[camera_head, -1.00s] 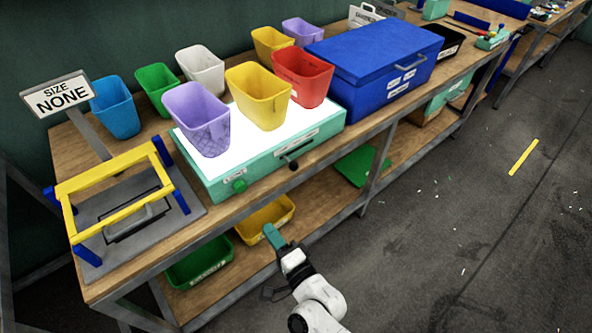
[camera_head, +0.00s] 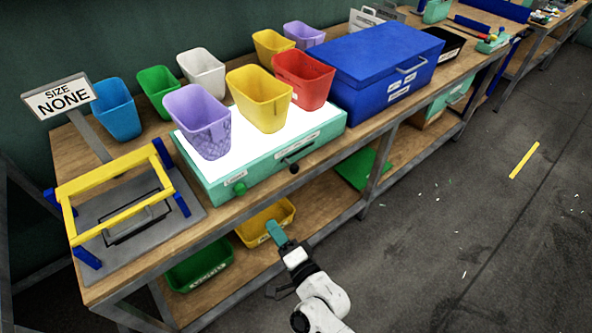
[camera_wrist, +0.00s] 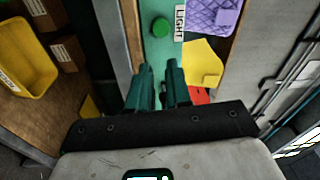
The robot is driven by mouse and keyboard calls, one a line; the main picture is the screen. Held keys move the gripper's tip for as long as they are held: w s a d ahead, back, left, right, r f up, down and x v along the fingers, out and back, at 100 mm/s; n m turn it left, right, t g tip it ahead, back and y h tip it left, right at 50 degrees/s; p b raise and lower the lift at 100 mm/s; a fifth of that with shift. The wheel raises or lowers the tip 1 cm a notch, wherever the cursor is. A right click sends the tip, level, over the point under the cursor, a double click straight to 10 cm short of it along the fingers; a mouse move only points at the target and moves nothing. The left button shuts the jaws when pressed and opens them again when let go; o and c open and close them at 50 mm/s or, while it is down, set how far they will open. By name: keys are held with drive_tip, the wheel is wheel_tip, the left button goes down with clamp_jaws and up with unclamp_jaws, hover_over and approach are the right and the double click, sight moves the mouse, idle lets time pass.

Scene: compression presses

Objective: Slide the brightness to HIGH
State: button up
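The teal light box (camera_head: 225,187) sits on the bench with a glowing white top. A green round knob (camera_head: 240,189) is at the left of its front, and it shows in the wrist view (camera_wrist: 161,27) beside a LIGHT label (camera_wrist: 181,22). A small dark slider knob (camera_head: 294,168) sits on the front face, right of the green knob, below a dark slot (camera_head: 298,152). The slider's markings are too small to read. My gripper (camera_head: 275,229) is below and in front of the box, apart from it. Its teal fingers (camera_wrist: 160,68) show a narrow empty gap.
A purple bin (camera_head: 197,125), a yellow bin (camera_head: 259,98) and a red bin (camera_head: 303,82) stand on the glowing top. A blue chest (camera_head: 375,65) is at the right. A yellow tray (camera_head: 262,225) and green tray (camera_head: 200,268) lie on the lower shelf. The floor at right is open.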

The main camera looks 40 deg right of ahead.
sight(297, 172)
drive_tip(key=o, duration=0.7)
drive_tip(key=d+n, duration=0.4)
drive_tip(key=w+d+r+n+h, duration=0.1)
drive_tip(key=d+n, duration=0.3)
drive_tip(key=d, duration=0.1)
drive_tip(key=w+d+n+g+h+b, duration=0.1)
drive_tip(key=d+n, duration=0.3)
drive_tip(key=shift+w+d+r, duration=0.15)
drive_tip(key=shift+d, duration=0.15)
drive_tip(key=shift+n, duration=0.3)
drive_tip(key=w, duration=0.3)
drive_tip(key=w+d, duration=0.1)
drive_tip(key=w, duration=0.3)
drive_tip(key=w+d, duration=0.1)
drive_tip(key=w, duration=0.2)
drive_tip(key=shift+w+b, duration=0.25)
drive_tip(key=shift+b, duration=0.15)
drive_tip(key=shift+c, duration=0.3)
clamp_jaws()
